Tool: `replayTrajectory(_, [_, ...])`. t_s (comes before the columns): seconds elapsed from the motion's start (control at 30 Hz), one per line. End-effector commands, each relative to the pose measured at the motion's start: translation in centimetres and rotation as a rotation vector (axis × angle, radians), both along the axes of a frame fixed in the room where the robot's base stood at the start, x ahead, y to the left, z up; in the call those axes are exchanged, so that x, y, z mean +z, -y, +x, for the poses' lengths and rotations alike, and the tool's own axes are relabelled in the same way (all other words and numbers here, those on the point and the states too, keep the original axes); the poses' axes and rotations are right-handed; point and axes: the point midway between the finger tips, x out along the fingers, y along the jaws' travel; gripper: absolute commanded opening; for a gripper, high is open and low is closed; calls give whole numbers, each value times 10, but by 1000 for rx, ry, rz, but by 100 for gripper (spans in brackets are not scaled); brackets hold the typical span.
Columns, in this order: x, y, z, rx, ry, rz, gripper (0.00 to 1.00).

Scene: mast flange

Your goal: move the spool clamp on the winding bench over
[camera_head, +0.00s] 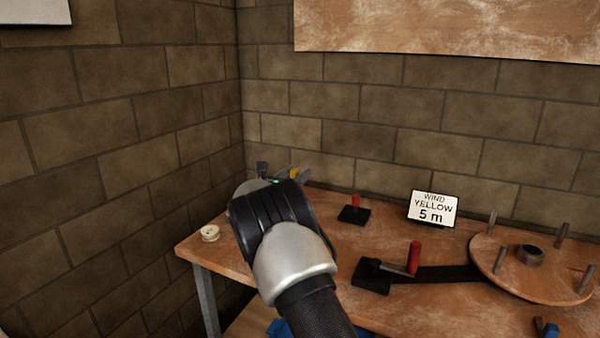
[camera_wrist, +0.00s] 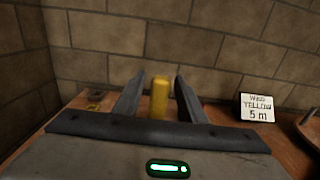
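My gripper (camera_head: 282,172) is over the back left part of the winding bench (camera_head: 235,260), partly hidden behind my arm in the head view. In the wrist view its two fingers (camera_wrist: 160,90) stand apart on either side of an upright yellow handle (camera_wrist: 158,98). Narrow gaps show between the handle and both fingers. A bit of yellow (camera_head: 293,172) shows by the fingers in the head view. The handle's base is hidden, so I cannot tell whether it belongs to the spool clamp. Two black blocks, one with a red knob (camera_head: 355,202) and one with a red-handled lever (camera_head: 413,258), are to the right.
A sign (camera_head: 433,208) reads "WIND YELLOW 5 m". A round wooden disc (camera_head: 510,280) with upright pegs is at the right, with a dark strip (camera_head: 445,274) leading to it. A small cream spool (camera_head: 209,233) is at the left edge. Brick walls close the back and left.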

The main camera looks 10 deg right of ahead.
Motion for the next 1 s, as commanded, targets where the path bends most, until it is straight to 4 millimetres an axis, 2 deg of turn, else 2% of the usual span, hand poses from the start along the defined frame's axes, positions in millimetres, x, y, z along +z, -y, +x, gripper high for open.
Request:
replayTrajectory(0.2, [0, 13, 18, 0, -1, 1, 38])
replayTrajectory(0.53, [0, 14, 20, 0, -1, 1, 38])
replayTrajectory(0.77, [0, 14, 20, 0, -1, 1, 0])
replayTrajectory(1.0, [1, 14, 20, 0, -2, 2, 0])
